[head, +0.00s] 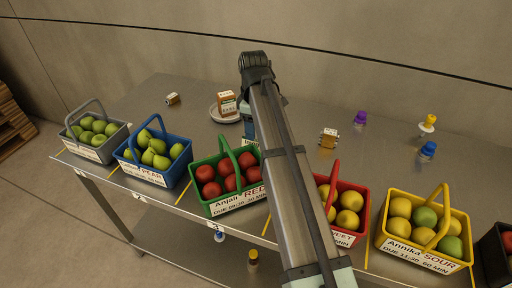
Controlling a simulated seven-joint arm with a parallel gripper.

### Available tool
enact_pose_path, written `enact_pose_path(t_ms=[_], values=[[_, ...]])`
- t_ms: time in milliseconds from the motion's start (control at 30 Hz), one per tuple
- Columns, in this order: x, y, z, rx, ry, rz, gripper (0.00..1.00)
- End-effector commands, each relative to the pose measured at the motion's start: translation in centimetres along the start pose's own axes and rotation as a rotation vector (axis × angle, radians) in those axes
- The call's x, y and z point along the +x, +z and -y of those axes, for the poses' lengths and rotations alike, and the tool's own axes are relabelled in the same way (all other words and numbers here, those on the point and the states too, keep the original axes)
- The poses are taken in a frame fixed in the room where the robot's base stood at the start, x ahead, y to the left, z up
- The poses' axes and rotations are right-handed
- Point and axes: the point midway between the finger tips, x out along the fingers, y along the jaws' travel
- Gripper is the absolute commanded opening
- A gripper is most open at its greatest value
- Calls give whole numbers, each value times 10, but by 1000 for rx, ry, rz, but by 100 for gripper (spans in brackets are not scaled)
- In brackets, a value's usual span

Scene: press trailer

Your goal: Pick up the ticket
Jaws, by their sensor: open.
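I cannot make out a loose ticket for certain. White printed cards sit on the basket fronts, among them the card reading "Anjali RED" (238,200) on the green basket (205,180) and a "PEAR" card (142,173) on the blue basket (183,177). A small brown block with a white printed face (227,103) stands on a round plate (214,114) behind the green basket. My arm crosses the middle of the head view and hides part of the table. My gripper's fingers do not show.
Fruit stands in a row along the front edge of the metal table (190,90): a grey basket (114,146), a red basket (361,219) and a yellow basket (379,232) are there too. Small blocks (328,138) and purple (360,118), yellow and blue (427,150) pieces stand behind.

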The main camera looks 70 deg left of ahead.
Motion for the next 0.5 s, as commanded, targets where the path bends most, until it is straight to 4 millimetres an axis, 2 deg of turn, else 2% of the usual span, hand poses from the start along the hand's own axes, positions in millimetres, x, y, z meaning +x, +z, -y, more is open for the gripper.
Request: enact_pose_path(t_ms=[267,500], values=[[16,2,-1,0,-1,0,52],[45,6,-6,0,-2,1,52]])
